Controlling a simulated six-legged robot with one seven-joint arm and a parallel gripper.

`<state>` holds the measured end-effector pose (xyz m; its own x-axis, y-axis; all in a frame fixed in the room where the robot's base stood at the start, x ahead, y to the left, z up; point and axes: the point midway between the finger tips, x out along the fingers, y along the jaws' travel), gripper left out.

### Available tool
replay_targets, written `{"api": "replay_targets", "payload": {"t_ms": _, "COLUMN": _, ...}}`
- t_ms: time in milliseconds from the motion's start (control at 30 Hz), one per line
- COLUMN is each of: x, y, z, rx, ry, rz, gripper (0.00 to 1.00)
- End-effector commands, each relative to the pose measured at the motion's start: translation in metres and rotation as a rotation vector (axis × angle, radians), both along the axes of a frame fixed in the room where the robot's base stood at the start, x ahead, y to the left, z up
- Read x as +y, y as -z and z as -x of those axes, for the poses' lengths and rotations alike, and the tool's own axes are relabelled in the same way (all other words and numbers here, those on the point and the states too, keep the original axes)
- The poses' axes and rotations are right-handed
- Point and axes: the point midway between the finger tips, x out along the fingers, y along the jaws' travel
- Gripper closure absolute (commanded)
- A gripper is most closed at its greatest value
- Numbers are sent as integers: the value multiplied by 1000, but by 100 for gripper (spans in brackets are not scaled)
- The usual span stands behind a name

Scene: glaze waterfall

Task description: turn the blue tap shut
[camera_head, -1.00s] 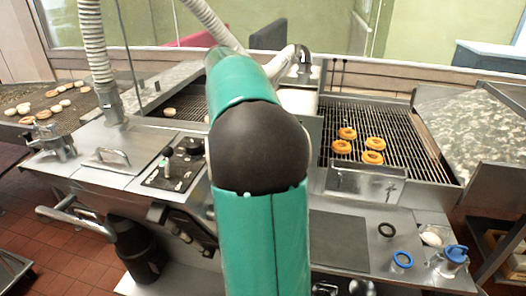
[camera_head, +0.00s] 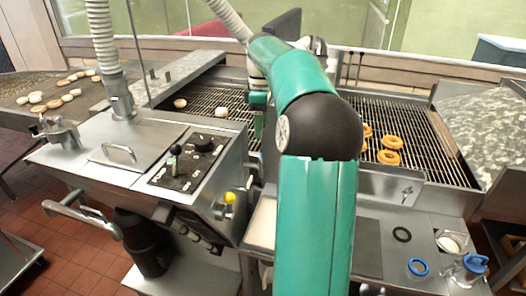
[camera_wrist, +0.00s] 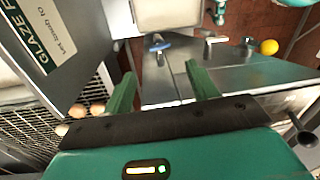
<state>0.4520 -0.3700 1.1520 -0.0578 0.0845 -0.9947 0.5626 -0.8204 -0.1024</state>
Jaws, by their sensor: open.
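The blue tap (camera_wrist: 157,43) shows in the wrist view, upper middle, with a blue cross handle on the metal equipment. My gripper (camera_wrist: 160,70) is open, its two green fingers apart and nothing between them. The tap lies beyond the fingertips in the picture, roughly between their lines, and neither finger appears to touch it. In the head view I cannot make out the blue tap; my arm covers the middle of the machine.
A grey tap (camera_wrist: 213,39) and a yellow knob (camera_wrist: 268,47) lie right of the blue tap. A sign panel (camera_wrist: 50,40) stands close on the left. Doughnuts (camera_head: 389,157) lie on the right grill. A blue ring (camera_head: 418,267) and blue-capped jar (camera_head: 472,267) stand front right.

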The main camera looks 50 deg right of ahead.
Motion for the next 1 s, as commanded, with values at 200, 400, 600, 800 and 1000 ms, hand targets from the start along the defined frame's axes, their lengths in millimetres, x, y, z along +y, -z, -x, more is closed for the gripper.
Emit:
{"api": "replay_targets", "payload": {"t_ms": 200, "x": 3, "y": 44, "z": 4, "rx": 1, "ry": 2, "rz": -2, "gripper": 42}}
{"api": "replay_targets", "payload": {"t_ms": 400, "x": 3, "y": 78, "z": 6, "rx": 1, "ry": 5, "rz": -1, "gripper": 42}}
{"api": "replay_targets", "payload": {"t_ms": 600, "x": 3, "y": 93, "z": 6, "rx": 0, "ry": 6, "rz": 1, "gripper": 42}}
{"api": "replay_targets", "payload": {"t_ms": 800, "x": 3, "y": 94, "z": 6, "rx": -1, "ry": 6, "rz": 2, "gripper": 42}}
{"api": "replay_targets", "payload": {"t_ms": 1000, "x": 3, "y": 93, "z": 6, "rx": -1, "ry": 6, "rz": 2, "gripper": 69}}
